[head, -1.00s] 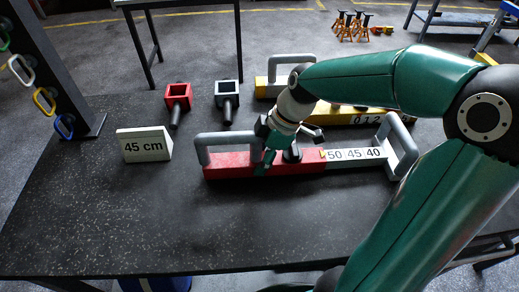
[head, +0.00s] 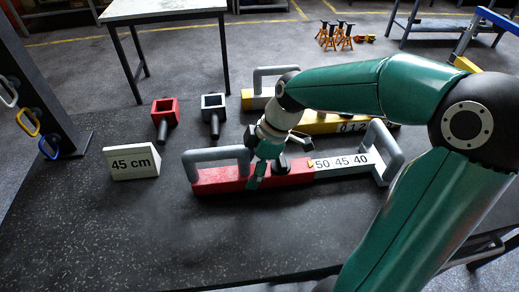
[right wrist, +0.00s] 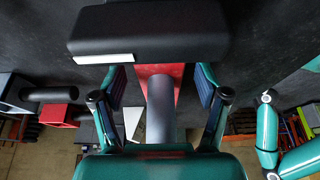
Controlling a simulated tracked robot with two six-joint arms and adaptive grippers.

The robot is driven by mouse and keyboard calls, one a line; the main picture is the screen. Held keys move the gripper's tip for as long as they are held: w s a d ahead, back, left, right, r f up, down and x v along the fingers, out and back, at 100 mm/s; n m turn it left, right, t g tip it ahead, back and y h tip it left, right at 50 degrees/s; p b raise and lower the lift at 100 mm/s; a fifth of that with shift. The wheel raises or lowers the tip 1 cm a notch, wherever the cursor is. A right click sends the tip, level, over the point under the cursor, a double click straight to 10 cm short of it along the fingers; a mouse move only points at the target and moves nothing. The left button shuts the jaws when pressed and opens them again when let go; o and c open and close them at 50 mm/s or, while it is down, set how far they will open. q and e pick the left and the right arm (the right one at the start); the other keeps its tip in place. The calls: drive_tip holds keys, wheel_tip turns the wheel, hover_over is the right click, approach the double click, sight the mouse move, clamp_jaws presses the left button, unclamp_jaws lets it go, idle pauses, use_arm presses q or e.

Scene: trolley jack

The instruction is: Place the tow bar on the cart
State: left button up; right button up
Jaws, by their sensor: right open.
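A two-handled bar, red at its left end (head: 222,181) and grey with the numbers 50 45 40 at its right end, lies on the dark bench; I take it for the tow bar. My right gripper (head: 278,168) is at its middle, open, with its fingers around a black knob (head: 282,166). In the right wrist view, a grey cylinder (right wrist: 160,108) lies between the open fingers, with the bar's red face (right wrist: 158,71) behind it. A large black piece hides part of the top of that view. My left gripper is not in view. I cannot identify the cart.
A second, yellow bar (head: 318,125) lies just behind. A red socket (head: 165,110) and a grey socket (head: 213,105) stand at the back left, beside a 45 cm sign (head: 134,162). A hook rack (head: 45,80) stands at left. The front of the bench is clear.

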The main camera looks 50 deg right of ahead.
drive_tip(key=v, duration=1.1)
drive_tip(key=shift+p, duration=0.35)
